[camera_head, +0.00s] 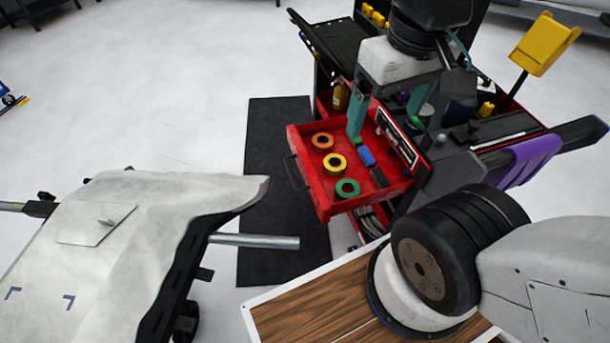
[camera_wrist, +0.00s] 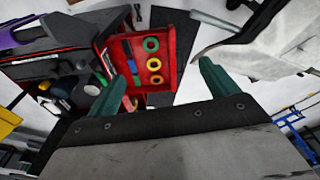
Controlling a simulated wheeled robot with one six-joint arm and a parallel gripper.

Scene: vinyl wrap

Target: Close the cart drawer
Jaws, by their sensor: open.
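The red cart drawer (camera_head: 312,178) is pulled out from the cart (camera_head: 440,150), with its black handle (camera_head: 294,172) at the left in the head view. Orange, yellow and green tape rolls, a blue item and a dark item lie in it. The drawer (camera_wrist: 171,60) also shows beyond my fingers in the wrist view. My gripper (camera_head: 383,128) is open, with its teal fingers apart and nothing between them. In the head view the fingers overlap the drawer's rear part; their height above it is hard to tell. My gripper (camera_wrist: 162,72) frames the drawer in the wrist view.
A dark mat (camera_head: 270,200) lies on the floor left of the drawer. A sheet-covered panel on a stand (camera_head: 130,220) is at the lower left. Tools crowd the cart top, with a purple item (camera_head: 528,160) at its right.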

